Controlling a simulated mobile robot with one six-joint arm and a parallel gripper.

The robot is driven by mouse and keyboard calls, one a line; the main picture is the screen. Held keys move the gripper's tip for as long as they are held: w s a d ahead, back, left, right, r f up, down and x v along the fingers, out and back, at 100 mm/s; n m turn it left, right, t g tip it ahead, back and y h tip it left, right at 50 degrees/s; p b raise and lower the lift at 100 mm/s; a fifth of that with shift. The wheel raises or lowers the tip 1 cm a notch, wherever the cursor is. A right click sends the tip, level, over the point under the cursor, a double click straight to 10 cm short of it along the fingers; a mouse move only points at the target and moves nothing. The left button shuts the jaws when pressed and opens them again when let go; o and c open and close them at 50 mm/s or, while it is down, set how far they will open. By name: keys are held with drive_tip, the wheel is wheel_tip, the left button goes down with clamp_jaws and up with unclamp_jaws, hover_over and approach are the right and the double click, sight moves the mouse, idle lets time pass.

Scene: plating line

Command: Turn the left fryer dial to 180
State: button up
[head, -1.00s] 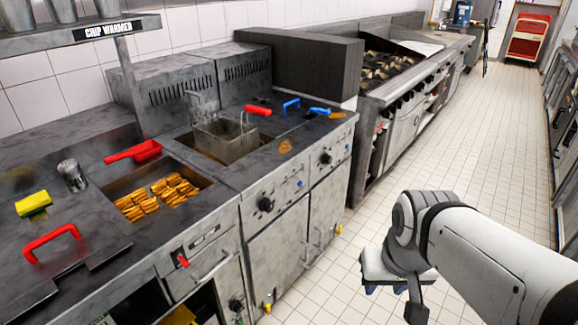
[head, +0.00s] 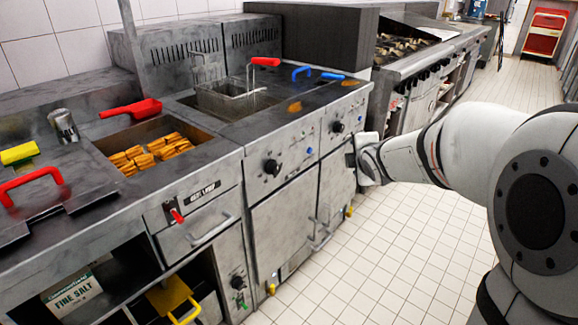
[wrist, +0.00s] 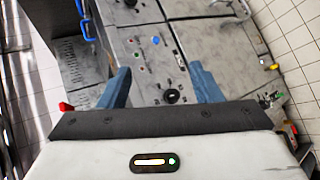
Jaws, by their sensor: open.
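The left fryer dial (head: 272,167) is a black knob on the grey front panel, with small indicator lights beside it. Its setting is too small to read. In the wrist view the left dial (wrist: 172,97) shows between and beyond my two blue fingers, with no contact seen. My gripper (wrist: 160,72) is open and empty. In the head view my gripper (head: 354,158) is in front of the fryer, right of the left dial, its fingers mostly hidden. The right fryer dial (head: 338,127) is a similar knob farther along the panel.
A fry basket (head: 228,100) with a red handle sits in the fryer well. Blue handles (head: 318,74) lie to its right. Fryer door handles (head: 325,225) stick out below the panel. The tiled floor (head: 400,240) in front is clear.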

drive_tip(key=w+a+f+n+t+y+b, duration=0.2)
drive_tip(key=w+a+f+n+y+b, duration=0.4)
drive_tip(key=w+a+f+n+b, duration=0.5)
drive_tip(key=n+g+y+b, duration=0.2)
drive_tip(key=n+y, duration=0.5)
drive_tip(key=n, duration=0.6)
approach(277, 171)
drive_tip(key=b+x, duration=0.1)
drive_tip(key=x, duration=0.7)
drive_tip(key=shift+w+a, duration=0.2)
drive_tip(key=shift+c, duration=0.2)
drive_tip(key=c, duration=0.9)
